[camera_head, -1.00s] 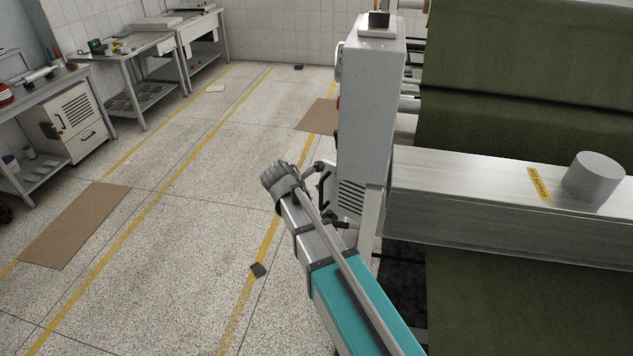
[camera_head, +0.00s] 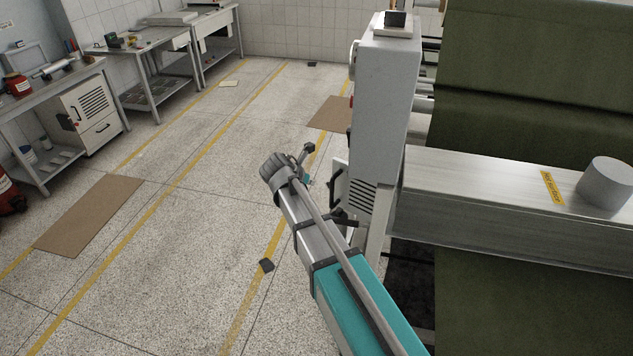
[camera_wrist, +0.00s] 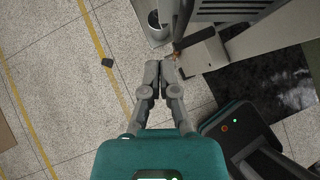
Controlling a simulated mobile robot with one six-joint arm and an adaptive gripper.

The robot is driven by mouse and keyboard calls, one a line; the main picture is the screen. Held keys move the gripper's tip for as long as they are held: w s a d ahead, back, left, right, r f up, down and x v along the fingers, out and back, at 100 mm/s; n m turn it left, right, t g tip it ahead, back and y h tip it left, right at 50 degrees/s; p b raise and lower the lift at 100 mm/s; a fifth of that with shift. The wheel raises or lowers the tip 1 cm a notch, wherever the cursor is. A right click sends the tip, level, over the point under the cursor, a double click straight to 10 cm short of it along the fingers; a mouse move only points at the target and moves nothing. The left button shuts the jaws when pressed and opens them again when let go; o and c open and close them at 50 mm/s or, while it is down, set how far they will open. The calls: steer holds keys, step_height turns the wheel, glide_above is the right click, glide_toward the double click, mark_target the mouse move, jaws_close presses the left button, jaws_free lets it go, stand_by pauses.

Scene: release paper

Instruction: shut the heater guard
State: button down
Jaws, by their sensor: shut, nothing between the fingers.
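The long metal housing (camera_head: 480,195) with a yellow hot-surface label (camera_head: 551,187) runs across the right of the head view. At its left end stands a grey cabinet (camera_head: 384,100) with vent slots. A pale panel with a dark handle (camera_head: 339,185) stands out from the cabinet's left side, partly behind my arm. I cannot tell for sure which of these is the heater guard. In the wrist view my gripper (camera_wrist: 160,68) is shut and empty, with a pale panel (camera_wrist: 203,52) and dark slats (camera_wrist: 230,8) beyond its tips. In the head view my fingers cannot be made out.
A grey cylinder (camera_head: 606,183) stands on the housing, before green sheeting (camera_head: 530,60). Worktables (camera_head: 150,60) line the left wall. The speckled floor between is mostly open, with brown mats (camera_head: 90,216) and a small dark piece (camera_head: 266,265).

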steer(key=w+d+r+b+x, duration=0.1)
steer(key=b+x, duration=0.5)
steer(key=x, duration=0.6)
steer(key=shift+w+d+r+b, duration=0.3)
steer(key=shift+w+r, duration=0.1)
steer(key=shift+w, duration=0.05)
